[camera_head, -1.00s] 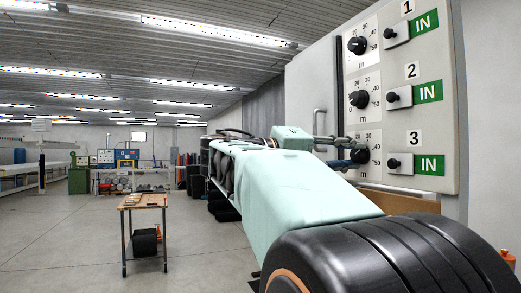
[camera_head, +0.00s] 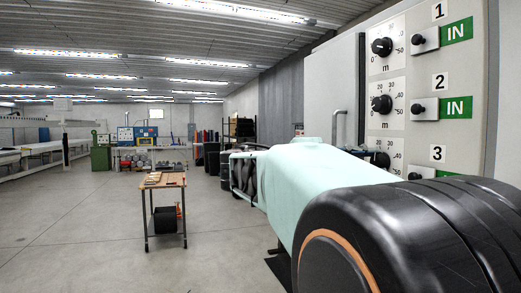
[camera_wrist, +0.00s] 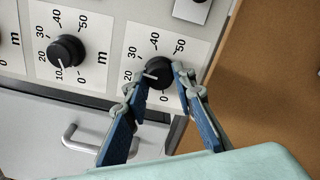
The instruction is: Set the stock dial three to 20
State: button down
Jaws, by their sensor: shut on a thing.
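Stock dial three (camera_wrist: 158,73) is a black round knob on a white scale plate marked in m. In the wrist view its white pointer line points left, roughly toward the 20 mark. The 10 mark is hidden behind a finger. My gripper (camera_wrist: 155,78) has its two blue-grey fingers on either side of the knob, shut on it.
Dial two (camera_wrist: 67,50) sits next to dial three, pointing near 10; dial one (camera_head: 382,47) is above. Small black switch knobs (camera_head: 418,111) with green IN labels stand to their right. A cabinet handle (camera_wrist: 82,144) juts out below. A small wooden-topped table (camera_head: 165,180) stands on open floor.

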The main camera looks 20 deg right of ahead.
jog(key=n+p, duration=0.2)
jog(key=n, duration=0.3)
dwell(0.5)
jog(key=c, duration=1.6)
grip_release()
jog(key=shift+a, duration=0.1)
jog(key=w+a, duration=0.1)
jog(key=a, duration=1)
jog(key=shift+w+a, duration=0.15)
jog(key=shift+a, duration=0.25)
